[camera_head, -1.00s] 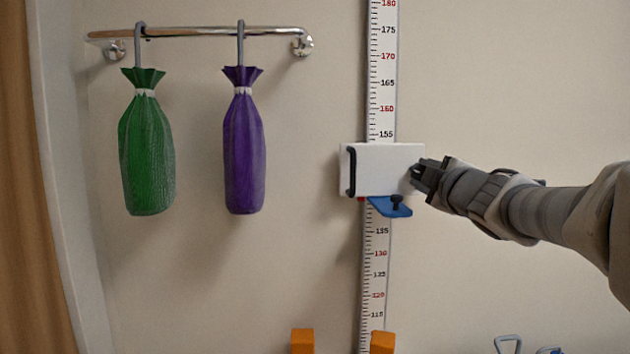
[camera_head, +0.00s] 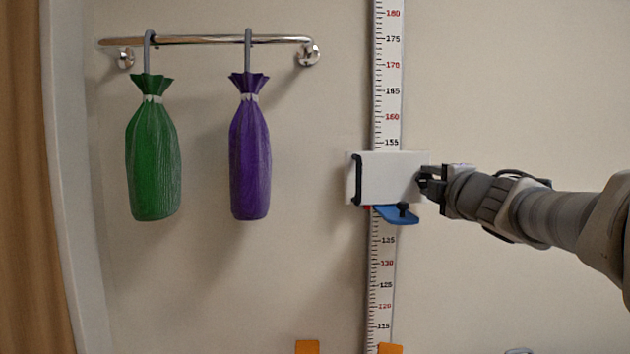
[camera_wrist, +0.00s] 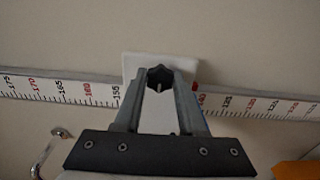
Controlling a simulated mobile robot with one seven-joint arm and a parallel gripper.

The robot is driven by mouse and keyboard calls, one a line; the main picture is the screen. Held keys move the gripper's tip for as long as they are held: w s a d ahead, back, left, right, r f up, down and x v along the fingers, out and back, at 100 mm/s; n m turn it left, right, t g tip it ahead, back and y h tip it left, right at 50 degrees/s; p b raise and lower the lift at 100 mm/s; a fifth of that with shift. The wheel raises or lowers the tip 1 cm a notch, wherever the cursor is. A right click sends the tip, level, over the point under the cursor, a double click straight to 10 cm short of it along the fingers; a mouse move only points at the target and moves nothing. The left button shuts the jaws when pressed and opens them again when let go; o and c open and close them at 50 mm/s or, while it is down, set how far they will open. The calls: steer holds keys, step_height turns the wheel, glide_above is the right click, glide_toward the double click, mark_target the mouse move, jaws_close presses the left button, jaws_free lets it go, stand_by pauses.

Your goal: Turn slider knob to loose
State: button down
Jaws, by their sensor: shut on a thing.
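The white slider block (camera_head: 385,178) sits on the vertical measuring scale (camera_head: 388,100) on the wall, with a black strip along its left side. A dark lobed slider knob (camera_wrist: 159,76) shows on the block in the wrist view, between my fingertips. My gripper (camera_head: 428,183) is at the block's right side, and it also shows in the wrist view (camera_wrist: 160,85). Its fingers are shut on the knob. In the head view my gripper mostly hides the knob. The knob's loose or tight setting cannot be read.
A blue piece (camera_head: 400,216) with a small black knob juts out just below the block. A green bag (camera_head: 152,160) and a purple bag (camera_head: 249,160) hang from a metal rail (camera_head: 200,40) at left. Orange parts (camera_head: 390,349) show at the bottom edge.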

steer(key=shift+r, duration=0.1)
steer(key=shift+c, duration=2.4)
jaws_free()
steer(key=s+p, duration=0.3)
steer(key=s, duration=1.4)
steer(key=shift+s, duration=0.25)
